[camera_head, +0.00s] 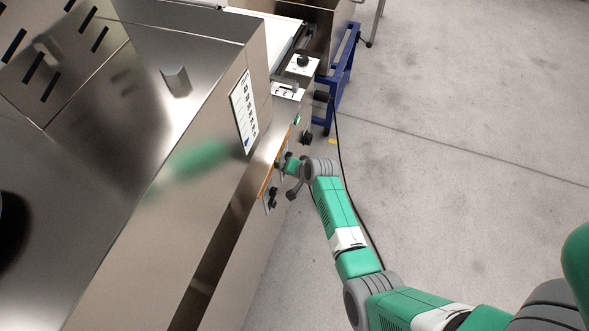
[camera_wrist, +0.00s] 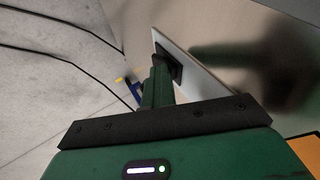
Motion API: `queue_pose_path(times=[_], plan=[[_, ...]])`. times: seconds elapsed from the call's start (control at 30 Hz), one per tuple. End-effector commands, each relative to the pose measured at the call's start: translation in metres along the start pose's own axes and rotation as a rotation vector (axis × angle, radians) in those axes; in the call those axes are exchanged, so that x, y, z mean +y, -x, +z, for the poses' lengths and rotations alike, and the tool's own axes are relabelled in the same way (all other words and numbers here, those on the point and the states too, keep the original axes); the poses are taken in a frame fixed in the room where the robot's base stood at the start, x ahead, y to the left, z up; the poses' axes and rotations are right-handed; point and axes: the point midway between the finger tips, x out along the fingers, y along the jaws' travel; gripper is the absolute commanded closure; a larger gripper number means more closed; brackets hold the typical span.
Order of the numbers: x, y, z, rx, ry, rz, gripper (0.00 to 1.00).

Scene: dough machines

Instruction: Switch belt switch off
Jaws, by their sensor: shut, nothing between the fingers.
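A black switch (camera_wrist: 171,66) sits on a pale plate on the metal machine side in the wrist view. I take it to be the belt switch, but its position cannot be read. My gripper (camera_wrist: 158,62) is shut and empty, its fingertips right at the switch and partly covering it. Whether they touch it I cannot tell. In the head view my gripper (camera_head: 284,163) is at the machine's side panel, where the arm and wrist hide most of the switch there.
Other dark knobs show on the panel, one above my gripper (camera_head: 306,138) and one below (camera_head: 272,194). A labelled control panel (camera_head: 244,111) is to the left. A blue frame (camera_head: 343,75) stands behind. A black cable (camera_head: 339,150) runs down; open floor lies right.

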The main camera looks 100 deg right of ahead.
Motion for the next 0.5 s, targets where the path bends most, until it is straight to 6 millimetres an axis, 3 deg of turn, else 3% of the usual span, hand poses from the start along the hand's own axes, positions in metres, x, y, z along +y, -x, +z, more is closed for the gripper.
queue_pose_path(times=[0.37, 0.5], plan=[[-0.004, 0.004, -0.003, 0.004, 0.001, -0.005, 1.00], [0.004, 0.021, -0.006, 0.001, 0.002, -0.003, 1.00]])
